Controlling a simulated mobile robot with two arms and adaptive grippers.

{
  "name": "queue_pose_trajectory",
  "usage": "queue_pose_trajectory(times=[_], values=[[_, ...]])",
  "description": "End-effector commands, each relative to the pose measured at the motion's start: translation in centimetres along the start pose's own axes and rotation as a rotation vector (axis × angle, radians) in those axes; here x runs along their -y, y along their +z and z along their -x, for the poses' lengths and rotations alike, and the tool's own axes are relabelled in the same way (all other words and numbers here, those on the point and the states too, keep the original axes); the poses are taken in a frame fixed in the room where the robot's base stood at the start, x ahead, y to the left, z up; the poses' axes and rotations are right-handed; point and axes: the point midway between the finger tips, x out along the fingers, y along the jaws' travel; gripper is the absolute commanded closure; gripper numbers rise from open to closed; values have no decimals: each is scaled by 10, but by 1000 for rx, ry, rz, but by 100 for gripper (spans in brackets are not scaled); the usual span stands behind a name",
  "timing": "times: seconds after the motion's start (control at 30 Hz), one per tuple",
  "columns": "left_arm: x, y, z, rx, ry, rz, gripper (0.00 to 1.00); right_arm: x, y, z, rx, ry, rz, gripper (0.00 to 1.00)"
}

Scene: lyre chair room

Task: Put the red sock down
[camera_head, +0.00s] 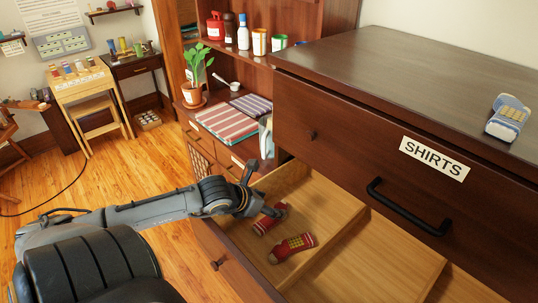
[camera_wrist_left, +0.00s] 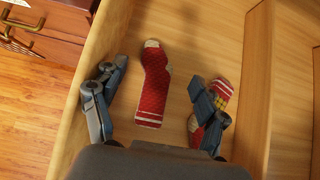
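One red sock (camera_head: 268,220) is by my left gripper (camera_head: 264,189); the other red sock (camera_head: 292,247) lies closer to the front. In the left wrist view, my left gripper (camera_wrist_left: 158,76) has its fingers spread wide. The first sock (camera_wrist_left: 153,88) lies on the drawer floor between and beyond them, with visible gaps on both sides. The second sock (camera_wrist_left: 222,90) is partly hidden behind the right finger. My right gripper is out of view.
A closed drawer labelled SHIRTS (camera_head: 433,158) overhangs the open drawer. A blue and white sock (camera_head: 508,118) lies on the dresser top (camera_head: 420,75). Drawer dividers (camera_head: 340,251) separate compartments. A shelf unit with folded cloths (camera_head: 226,122) and a potted plant (camera_head: 194,75) stands behind.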

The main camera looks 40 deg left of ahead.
Motion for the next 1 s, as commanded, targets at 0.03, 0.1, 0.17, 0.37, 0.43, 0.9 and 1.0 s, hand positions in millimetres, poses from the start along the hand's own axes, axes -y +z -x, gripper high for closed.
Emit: queue_pose_trajectory(times=[0.03, 0.1, 0.17, 0.37, 0.43, 0.9, 1.0], values=[[0, 0, 0, 0, 0, 0, 27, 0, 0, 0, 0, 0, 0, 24], [0, 0, 0, 0, 0, 0, 27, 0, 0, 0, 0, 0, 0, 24], [0, 2, 2, 0, 0, -1, 27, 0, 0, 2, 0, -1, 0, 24], [0, 8, 14, -2, 0, 0, 27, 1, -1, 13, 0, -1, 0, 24], [0, 6, 23, -3, -1, 0, 27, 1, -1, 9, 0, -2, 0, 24], [0, 7, 99, 0, 0, 4, 27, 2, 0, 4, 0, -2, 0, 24], [0, 8, 112, 0, 1, 3, 27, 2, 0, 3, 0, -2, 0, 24]])
